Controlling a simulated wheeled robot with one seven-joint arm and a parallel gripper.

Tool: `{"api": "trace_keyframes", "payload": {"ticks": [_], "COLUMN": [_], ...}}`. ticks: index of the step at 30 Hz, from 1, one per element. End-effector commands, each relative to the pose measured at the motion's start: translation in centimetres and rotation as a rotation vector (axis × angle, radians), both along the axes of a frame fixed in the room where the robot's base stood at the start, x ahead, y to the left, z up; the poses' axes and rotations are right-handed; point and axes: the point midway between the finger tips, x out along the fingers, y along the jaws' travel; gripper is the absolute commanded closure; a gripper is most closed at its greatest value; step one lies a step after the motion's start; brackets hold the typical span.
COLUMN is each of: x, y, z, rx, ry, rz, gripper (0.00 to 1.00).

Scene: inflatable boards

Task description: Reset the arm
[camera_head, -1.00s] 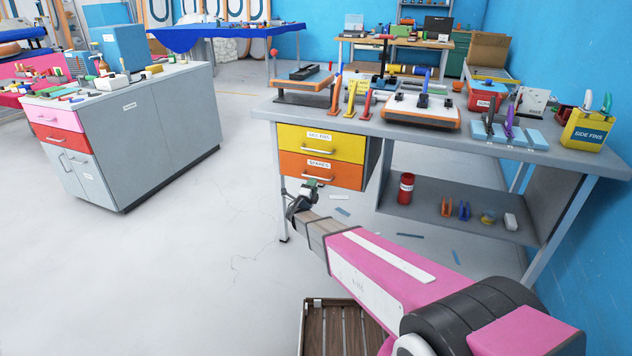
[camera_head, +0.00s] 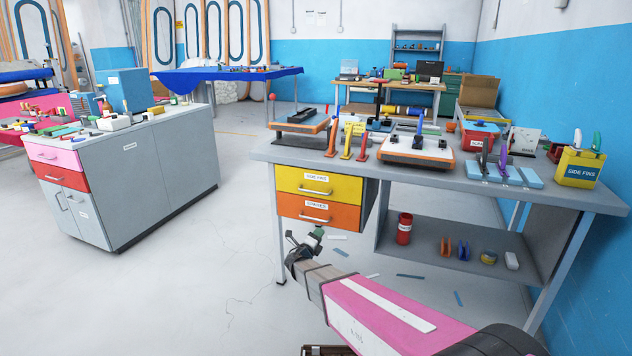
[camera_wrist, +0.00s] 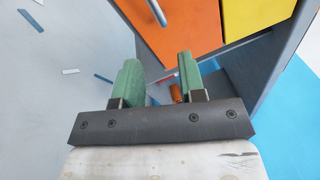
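My pink arm (camera_head: 385,318) reaches from the lower right toward the workbench. My gripper (camera_head: 303,243) is at its end, just below the orange drawer labelled SPARES (camera_head: 318,211) and near the bench's left leg. In the wrist view the two green fingers of my gripper (camera_wrist: 156,80) stand apart with nothing held between them. The orange drawer (camera_wrist: 180,30) and yellow drawer (camera_wrist: 255,15) show beyond them in that view. Both drawers look shut in the head view, the yellow SIDE FINS drawer (camera_head: 319,184) above the orange one.
The workbench top (camera_head: 345,156) carries fin holders, a yellow SIDE FINS box (camera_head: 579,167) and boards. Its lower shelf (camera_head: 450,240) holds a red can (camera_head: 404,229) and small parts. A grey cabinet (camera_head: 150,170) stands left. Floor between is clear; strips lie under the bench.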

Motion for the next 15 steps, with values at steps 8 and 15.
{"api": "trace_keyframes", "payload": {"ticks": [8, 15], "x": [-5.3, -12.0], "y": [-12.0, -19.1], "z": [0.6, -0.2], "rx": [0.758, 1.388], "ry": [-0.221, -0.595], "rz": [-0.345, -0.773], "gripper": [0.63, 0.63]}}
